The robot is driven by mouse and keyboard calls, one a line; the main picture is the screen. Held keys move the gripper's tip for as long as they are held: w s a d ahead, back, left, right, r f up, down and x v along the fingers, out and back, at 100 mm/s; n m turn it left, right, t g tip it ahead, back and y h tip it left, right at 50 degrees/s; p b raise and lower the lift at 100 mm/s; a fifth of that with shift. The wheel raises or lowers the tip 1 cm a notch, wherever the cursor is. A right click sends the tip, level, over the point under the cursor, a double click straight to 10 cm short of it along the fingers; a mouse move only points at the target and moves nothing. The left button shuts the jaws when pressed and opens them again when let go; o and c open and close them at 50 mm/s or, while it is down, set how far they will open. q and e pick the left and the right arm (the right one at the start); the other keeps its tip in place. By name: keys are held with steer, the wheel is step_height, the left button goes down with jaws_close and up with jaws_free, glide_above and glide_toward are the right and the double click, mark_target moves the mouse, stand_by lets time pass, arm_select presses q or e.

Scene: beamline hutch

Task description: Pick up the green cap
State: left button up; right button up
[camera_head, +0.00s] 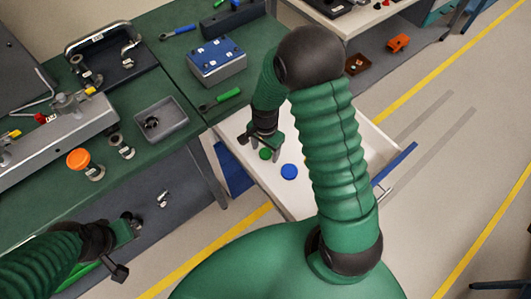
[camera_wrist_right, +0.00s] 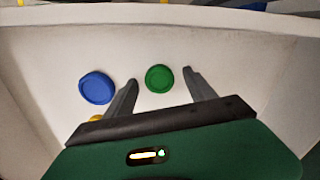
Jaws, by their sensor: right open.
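The green cap (camera_head: 265,154) lies in an open white drawer (camera_head: 300,199), close to my right gripper (camera_head: 262,142) in the head view. In the right wrist view the green cap (camera_wrist_right: 159,78) sits on the drawer floor, ahead of and between the two spread fingers of my right gripper (camera_wrist_right: 160,84). That gripper is open and holds nothing. I cannot tell its exact height above the cap. My left gripper (camera_head: 122,250) is at the lower left of the head view, away from the drawer; its jaws are not clear.
A blue cap (camera_head: 289,172) lies beside the green one, and also shows in the wrist view (camera_wrist_right: 97,87). A yellow thing (camera_wrist_right: 96,118) is partly hidden by a finger. Drawer walls (camera_wrist_right: 200,18) surround them. The green bench (camera_head: 180,82) holds a blue-topped box (camera_head: 217,62).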

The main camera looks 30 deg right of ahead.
mark_target(265, 152)
jaws_close()
step_height(265, 152, up, 10)
steer(key=p, duration=0.1)
stand_by(0.6)
